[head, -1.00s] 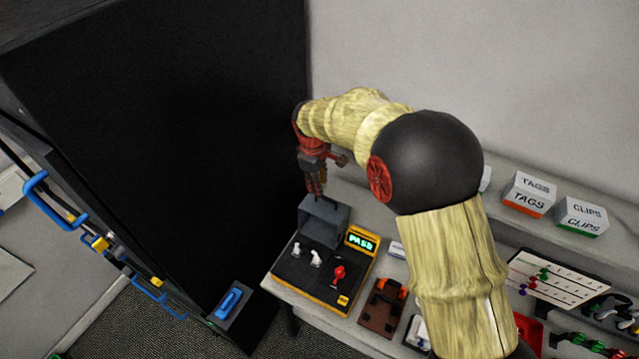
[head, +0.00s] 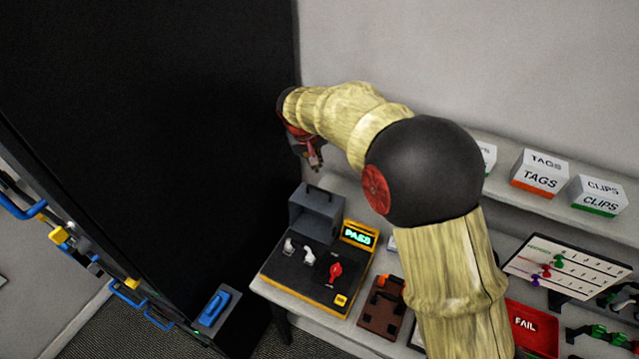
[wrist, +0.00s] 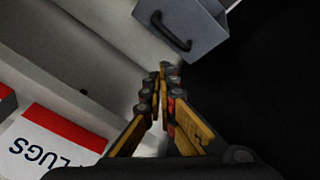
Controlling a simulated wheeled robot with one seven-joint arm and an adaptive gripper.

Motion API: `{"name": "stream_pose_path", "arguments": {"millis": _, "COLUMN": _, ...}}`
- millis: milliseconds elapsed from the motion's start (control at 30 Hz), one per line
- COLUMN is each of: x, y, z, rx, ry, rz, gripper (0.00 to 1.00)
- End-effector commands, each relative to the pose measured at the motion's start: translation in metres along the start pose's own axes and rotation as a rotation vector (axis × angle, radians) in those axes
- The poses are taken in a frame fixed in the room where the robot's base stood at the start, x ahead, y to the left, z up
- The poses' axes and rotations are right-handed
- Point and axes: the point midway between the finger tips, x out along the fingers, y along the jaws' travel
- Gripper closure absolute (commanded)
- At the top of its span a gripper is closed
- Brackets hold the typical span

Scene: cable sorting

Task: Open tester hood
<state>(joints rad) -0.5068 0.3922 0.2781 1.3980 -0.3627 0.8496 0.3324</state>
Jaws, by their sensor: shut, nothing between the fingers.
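The tester (head: 305,282) is a black panel with an orange rim at the near end of the bench. Its grey hood (head: 322,225) stands tipped up at the back left, its hollow side facing the panel. The hood's dark handle is on top, and it also shows in the wrist view (wrist: 172,35). White parts (head: 308,256) and a red knob (head: 335,271) are exposed on the panel. My gripper (head: 316,166) is above and behind the hood, apart from it. In the wrist view my gripper (wrist: 164,72) is shut and empty, with the handle beyond its tips.
A tall black panel (head: 150,110) stands close on the left. A lit display (head: 359,236) reads PASS. A brown fixture (head: 382,308) and red FAIL tray (head: 530,328) lie to the right.

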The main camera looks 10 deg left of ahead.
Motion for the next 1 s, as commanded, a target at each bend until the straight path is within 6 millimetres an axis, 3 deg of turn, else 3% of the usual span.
{"name": "stream_pose_path", "arguments": {"millis": 200, "x": -0.008, "y": 0.012, "z": -0.012, "rx": 0.43, "ry": 0.04, "rz": 0.03, "gripper": 1.0}}
{"name": "stream_pose_path", "arguments": {"millis": 400, "x": -0.008, "y": 0.015, "z": -0.013, "rx": 0.677, "ry": 0.051, "rz": 0.033, "gripper": 1.0}}
{"name": "stream_pose_path", "arguments": {"millis": 667, "x": 0.006, "y": 0.015, "z": -0.013, "rx": 0.736, "ry": 0.048, "rz": 0.034, "gripper": 1.0}}
{"name": "stream_pose_path", "arguments": {"millis": 1000, "x": 0.07, "y": 0.018, "z": -0.014, "rx": 0.735, "ry": 0.047, "rz": 0.034, "gripper": 1.0}}
